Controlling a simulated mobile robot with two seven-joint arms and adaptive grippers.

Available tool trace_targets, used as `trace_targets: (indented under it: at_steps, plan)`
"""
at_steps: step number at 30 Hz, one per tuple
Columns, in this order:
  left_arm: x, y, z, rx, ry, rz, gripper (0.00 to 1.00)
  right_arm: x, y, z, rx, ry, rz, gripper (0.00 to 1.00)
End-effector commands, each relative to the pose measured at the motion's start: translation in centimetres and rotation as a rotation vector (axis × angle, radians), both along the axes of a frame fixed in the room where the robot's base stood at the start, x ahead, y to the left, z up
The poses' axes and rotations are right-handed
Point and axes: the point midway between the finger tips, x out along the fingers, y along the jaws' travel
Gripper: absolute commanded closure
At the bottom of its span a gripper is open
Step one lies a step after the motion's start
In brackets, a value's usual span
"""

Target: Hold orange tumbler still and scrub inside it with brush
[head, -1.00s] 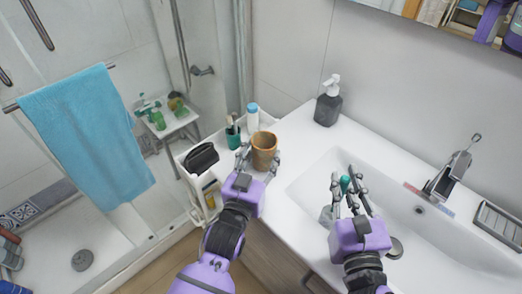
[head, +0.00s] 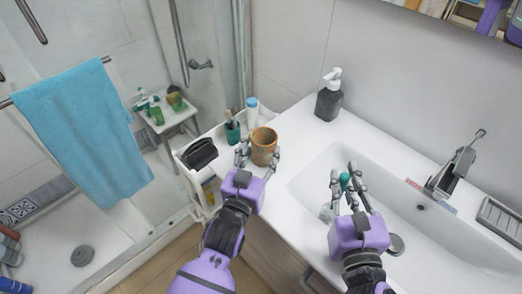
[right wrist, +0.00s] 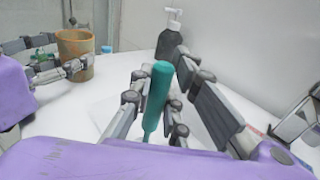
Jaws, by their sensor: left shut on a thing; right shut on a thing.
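The orange tumbler (head: 264,147) stands upright near the left end of the white counter, its open top facing up. My left gripper (head: 259,160) is shut around its lower part; the right wrist view also shows the tumbler (right wrist: 75,52) with the left fingers on it. My right gripper (head: 349,182) is over the sink basin, shut on the brush. The brush's teal handle (right wrist: 156,95) stands up between the fingers, and its lower end is hidden in the right wrist view. In the head view only the handle's teal top (head: 344,180) shows clearly. The brush is apart from the tumbler, to its right.
A dark soap dispenser (head: 329,96) stands at the back of the counter. The faucet (head: 455,168) is at the sink's right. Left of the tumbler, a cart (head: 183,166) holds a teal cup (head: 232,132), a white-and-blue bottle (head: 252,113) and a black case (head: 200,153).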

Motion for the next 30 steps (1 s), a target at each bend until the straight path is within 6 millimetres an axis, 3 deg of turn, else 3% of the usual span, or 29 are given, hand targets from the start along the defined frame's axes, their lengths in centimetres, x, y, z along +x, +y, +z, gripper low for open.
trace_targets:
  at_steps: [7, 8, 12, 28, 30]
  plan:
    - [0.01, 0.0, -0.03, 0.0, -0.001, 0.0, 0.76, 0.0, 0.0, -0.03, 0.0, 0.0, 0.0, 1.0]
    - [0.01, 0.01, -0.03, 0.0, -0.001, 0.0, 0.47, 0.0, 0.0, -0.03, 0.0, 0.0, 0.0, 1.0]
    - [0.01, 0.0, -0.03, 0.0, -0.001, 0.0, 0.29, 0.0, 0.0, -0.03, 0.0, 0.0, 0.0, 1.0]
    - [-0.01, 0.01, -0.08, 0.0, 0.0, 0.0, 0.28, 0.0, 0.0, -0.03, 0.0, 0.0, 0.0, 1.0]
    - [-0.01, 0.01, -0.08, 0.0, 0.0, 0.0, 0.34, 0.0, 0.0, -0.03, 0.0, 0.0, 0.0, 1.0]
